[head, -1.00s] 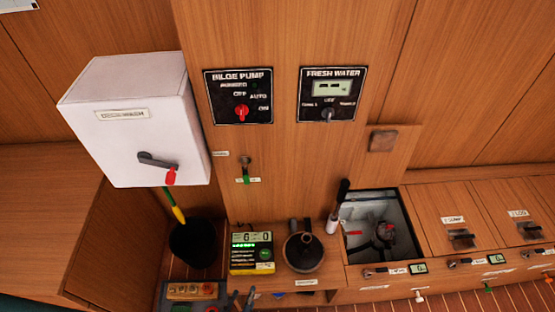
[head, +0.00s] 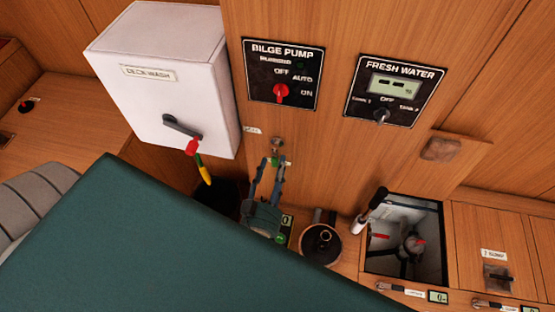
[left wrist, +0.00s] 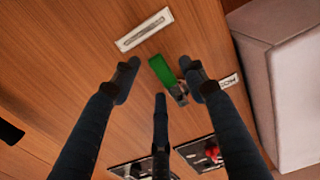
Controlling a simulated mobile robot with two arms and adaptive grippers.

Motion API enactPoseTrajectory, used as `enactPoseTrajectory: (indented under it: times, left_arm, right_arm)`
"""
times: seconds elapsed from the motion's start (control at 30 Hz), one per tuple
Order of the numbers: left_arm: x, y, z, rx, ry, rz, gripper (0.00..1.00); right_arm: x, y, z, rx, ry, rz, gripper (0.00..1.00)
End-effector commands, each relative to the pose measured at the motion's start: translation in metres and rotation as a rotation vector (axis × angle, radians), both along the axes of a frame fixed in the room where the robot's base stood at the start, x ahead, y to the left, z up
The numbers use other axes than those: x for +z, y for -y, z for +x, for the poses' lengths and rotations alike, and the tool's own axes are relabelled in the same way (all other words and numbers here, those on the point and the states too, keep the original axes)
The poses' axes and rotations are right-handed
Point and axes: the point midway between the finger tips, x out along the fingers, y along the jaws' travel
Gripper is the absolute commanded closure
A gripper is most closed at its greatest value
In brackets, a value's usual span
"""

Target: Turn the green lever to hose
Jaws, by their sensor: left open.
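The green lever (left wrist: 160,70) is a short flat handle on a small metal valve (left wrist: 180,95) on the wood wall, seen in the left wrist view. A white label (left wrist: 143,28) lies off its free end and another label (left wrist: 229,80) is beside the valve. My left gripper (head: 272,162) is open in front of the wall, with its fingertips around the lever in the picture. I cannot tell whether they touch it. In the head view the valve (head: 277,144) shows just above the fingertips, and the lever is mostly hidden. My right gripper is not in view.
A white deck wash box (head: 160,75) with a red-tipped handle juts out left of the valve. Bilge pump (head: 284,73) and fresh water (head: 394,90) panels are above and to the right. A round dark pot-like thing (head: 320,243) and an open hatch (head: 404,240) are below right.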

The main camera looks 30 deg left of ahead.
Motion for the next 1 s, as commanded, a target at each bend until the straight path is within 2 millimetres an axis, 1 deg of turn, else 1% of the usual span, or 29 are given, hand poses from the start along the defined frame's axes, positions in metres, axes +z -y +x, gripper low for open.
enactPoseTrajectory:
  times: [0.03,0.1,0.2,0.37,0.5,0.53,0.57,0.6,0.73,0.77,1.0]
  left_arm:
    - [0.001,-0.002,0.008,0.0,0.002,0.001,0.56]
    - [0.0,-0.004,0.014,0.0,0.0,0.002,0.56]
    - [0.0,-0.006,0.021,0.0,-0.001,0.002,0.56]
    - [-0.001,-0.006,0.023,0.0,-0.002,0.0,0.56]
    - [-0.001,-0.006,0.023,0.0,-0.002,0.0,0.56]
    - [-0.001,-0.006,0.023,0.0,-0.001,0.001,0.58]
    - [-0.001,-0.006,0.023,0.0,-0.001,0.001,0.64]
    - [-0.001,-0.006,0.023,-0.001,-0.001,0.001,0.72]
    - [-0.001,-0.006,0.023,-0.001,-0.001,0.001,0.98]
    - [-0.001,-0.006,0.023,-0.001,-0.001,0.001,1.0]
    - [-0.001,-0.008,0.023,0.0,-0.003,0.007,1.0]
  right_arm:
    - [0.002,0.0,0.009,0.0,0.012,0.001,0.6]
    - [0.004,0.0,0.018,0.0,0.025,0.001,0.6]
    - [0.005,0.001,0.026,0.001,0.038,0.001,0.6]
    - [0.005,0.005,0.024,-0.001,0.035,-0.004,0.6]
    - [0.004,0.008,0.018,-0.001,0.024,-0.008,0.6]
    - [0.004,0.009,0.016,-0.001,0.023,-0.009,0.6]
    - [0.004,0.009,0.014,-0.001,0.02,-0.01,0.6]
    - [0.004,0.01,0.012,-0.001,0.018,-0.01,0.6]
    - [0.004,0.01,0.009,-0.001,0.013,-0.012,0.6]
    - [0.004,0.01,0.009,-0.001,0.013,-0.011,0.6]
    - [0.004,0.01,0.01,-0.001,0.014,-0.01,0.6]
